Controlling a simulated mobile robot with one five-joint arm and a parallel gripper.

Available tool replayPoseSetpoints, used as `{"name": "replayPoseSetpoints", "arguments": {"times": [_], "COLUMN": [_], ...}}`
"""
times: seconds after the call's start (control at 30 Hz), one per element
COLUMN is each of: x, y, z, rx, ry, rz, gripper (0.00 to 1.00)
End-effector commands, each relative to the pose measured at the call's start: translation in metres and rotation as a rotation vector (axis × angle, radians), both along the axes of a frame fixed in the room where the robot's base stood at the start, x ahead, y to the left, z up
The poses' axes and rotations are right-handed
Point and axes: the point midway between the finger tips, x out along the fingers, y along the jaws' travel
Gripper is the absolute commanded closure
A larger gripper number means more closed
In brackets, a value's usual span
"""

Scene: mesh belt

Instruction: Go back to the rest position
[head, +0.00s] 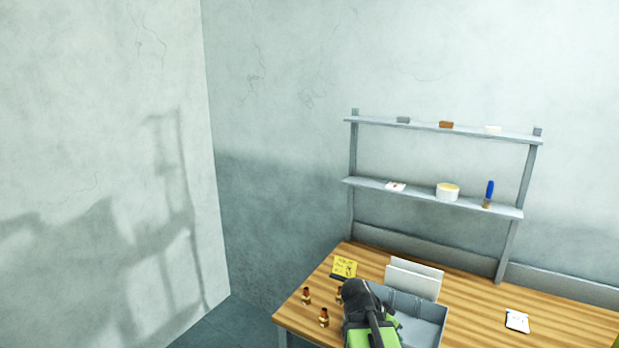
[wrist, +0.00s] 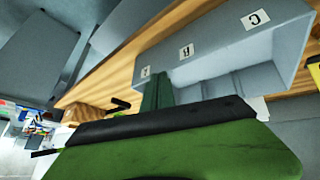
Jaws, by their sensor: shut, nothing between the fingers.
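My gripper (wrist: 158,92) shows in the wrist view as a narrow green piece, shut and empty, beside the labelled wall of a grey bin. In the head view my black and green arm rises from the bottom edge in front of the table. It covers part of the grey bin (head: 428,312), and my fingertips cannot be made out there. The bin also shows in the wrist view (wrist: 222,48), with white labels A, B and C along its wall.
Small brown and brass pieces (head: 324,318) stand left of my arm. A yellow note (head: 344,267) and white panels (head: 414,278) are behind it. A white card (head: 517,321) lies right on the wooden table (head: 470,300). A two-level shelf (head: 440,198) with small items stands behind.

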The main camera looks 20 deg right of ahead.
Motion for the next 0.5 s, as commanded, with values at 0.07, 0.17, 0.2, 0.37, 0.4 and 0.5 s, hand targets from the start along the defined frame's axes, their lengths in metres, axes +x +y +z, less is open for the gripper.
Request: {"name": "replayPoseSetpoints", "arguments": {"times": [0.07,0.17,0.2,0.37,0.4,0.5], "x": [0.016,0.022,0.020,0.004,0.002,0.000], "y": [0.069,0.152,0.184,0.248,0.253,0.256], "z": [-0.026,-0.049,-0.056,-0.063,-0.063,-0.063], "rx": [0.094,0.228,0.288,0.503,0.521,0.521], "ry": [0.059,0.154,0.195,0.320,0.336,0.372], "rz": [0.180,0.443,0.562,1.011,1.086,1.194], "gripper": [1.00,1.00,1.00,1.00,1.00,1.00]}}
